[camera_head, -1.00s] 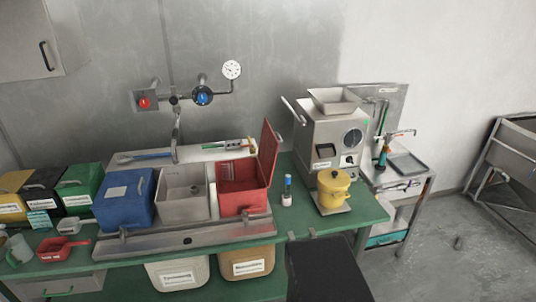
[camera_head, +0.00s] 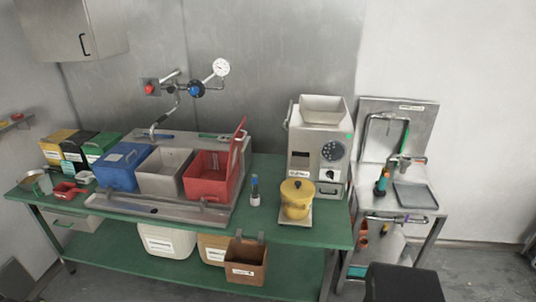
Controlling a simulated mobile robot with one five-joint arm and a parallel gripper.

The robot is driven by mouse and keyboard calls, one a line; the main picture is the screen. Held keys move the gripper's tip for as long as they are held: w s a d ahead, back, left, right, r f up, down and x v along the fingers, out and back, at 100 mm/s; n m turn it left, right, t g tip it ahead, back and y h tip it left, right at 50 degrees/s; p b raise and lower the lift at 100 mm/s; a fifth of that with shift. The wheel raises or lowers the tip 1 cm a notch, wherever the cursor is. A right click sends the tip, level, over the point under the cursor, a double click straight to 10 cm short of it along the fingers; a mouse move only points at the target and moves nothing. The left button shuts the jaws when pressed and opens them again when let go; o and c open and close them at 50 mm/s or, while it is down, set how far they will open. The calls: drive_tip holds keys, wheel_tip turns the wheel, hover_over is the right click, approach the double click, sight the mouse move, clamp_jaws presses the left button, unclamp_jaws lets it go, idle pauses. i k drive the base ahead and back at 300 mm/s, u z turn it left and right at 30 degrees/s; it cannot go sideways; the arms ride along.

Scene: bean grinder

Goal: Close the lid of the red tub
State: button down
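The red tub (camera_head: 206,180) sits at the right end of a row of three tubs on the steel tray of the green bench. Its red lid (camera_head: 237,152) stands open and upright on the tub's right side, leaning slightly outward. The tub's inside is open to view and looks empty. My gripper is not in view.
Pipes with a gauge (camera_head: 221,67) are above. A brown bin (camera_head: 245,262) hangs at the bench front. A dark block (camera_head: 402,283) is at bottom right.

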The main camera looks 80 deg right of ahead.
sight(236, 145)
drive_tip(key=u, duration=0.1)
drive_tip(key=k, duration=1)
drive_tip(key=z, duration=1.85)
drive_tip(key=i, duration=0.45)
drive_tip(key=u, duration=0.95)
drive_tip(key=i, duration=0.35)
drive_tip(key=z, duration=0.2)
